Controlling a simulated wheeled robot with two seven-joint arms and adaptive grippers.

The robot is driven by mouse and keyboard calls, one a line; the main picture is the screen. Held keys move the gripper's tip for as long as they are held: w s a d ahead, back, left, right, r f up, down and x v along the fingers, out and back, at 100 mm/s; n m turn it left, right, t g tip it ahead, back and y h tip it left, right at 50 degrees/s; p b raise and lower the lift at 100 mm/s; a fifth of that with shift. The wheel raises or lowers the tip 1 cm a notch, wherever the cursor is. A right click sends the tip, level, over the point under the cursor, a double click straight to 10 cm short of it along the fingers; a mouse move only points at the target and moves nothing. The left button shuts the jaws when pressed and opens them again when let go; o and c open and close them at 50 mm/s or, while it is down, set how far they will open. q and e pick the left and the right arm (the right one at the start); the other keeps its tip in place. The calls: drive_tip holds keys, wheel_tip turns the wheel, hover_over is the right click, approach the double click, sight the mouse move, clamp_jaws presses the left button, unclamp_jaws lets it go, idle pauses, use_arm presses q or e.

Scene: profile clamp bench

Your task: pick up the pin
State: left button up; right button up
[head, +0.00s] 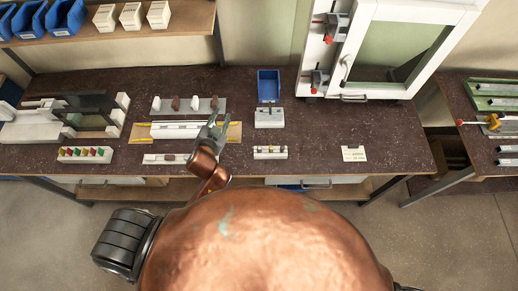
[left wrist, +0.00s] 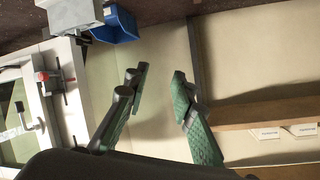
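I cannot single out the pin for certain at this size. A small white block (head: 270,153) on the bench, right of my left gripper, holds several tiny upright pieces that may be pins. My left gripper (head: 216,122) is over the middle of the bench, by the right end of a long white profile (head: 175,131). In the left wrist view its two green-padded fingers (left wrist: 160,74) stand apart with nothing between them. My right gripper is in neither view.
A grey rail (head: 203,113) with brown and white blocks lies behind the profile. A blue bin (head: 268,80) stands behind a white fixture (head: 269,117). A block with coloured pieces (head: 85,154) is at the left. A white-framed cabinet (head: 390,50) stands back right. The right bench front is mostly clear.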

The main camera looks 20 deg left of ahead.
use_arm(q)
drive_tip(key=w+d+r+m+t+h, duration=0.3)
drive_tip(key=d+r+m+h, duration=0.2)
drive_tip(key=d+r, duration=0.45)
drive_tip(key=w+d+r+m+t+h, duration=0.25)
drive_tip(key=d+r+m+h, duration=0.3)
drive_tip(key=d+r, duration=0.45)
drive_tip(key=s+d+f+m+g+h, duration=0.2)
drive_tip(key=s+d+m+g+h, duration=0.3)
drive_tip(key=d+m, duration=0.4)
drive_tip(key=s+d+f+m+g+h, duration=0.1)
drive_tip(key=s+d+m+g+h, duration=0.3)
drive_tip(key=d+m+g, duration=0.55)
drive_tip(key=m+g+y, duration=0.3)
drive_tip(key=g+y, duration=0.1)
drive_tip(key=y, duration=1.4)
hover_over(259, 147)
drive_tip(key=f, duration=2.5)
drive_tip(key=shift+w+d+p, duration=0.35)
drive_tip(key=shift+d+p, duration=0.05)
drive_tip(key=shift+a+f, duration=0.25)
drive_tip(key=shift+f, duration=0.5)
drive_tip(key=f+p, duration=0.1)
drive_tip(key=f, duration=0.2)
drive_tip(key=s+f+p, duration=0.1)
drive_tip(key=f, duration=0.1)
drive_tip(key=shift+a+p, duration=0.1)
drive_tip(key=shift+p, duration=0.2)
drive_tip(key=shift+w+f, duration=0.1)
drive_tip(key=shift+f, duration=0.4)
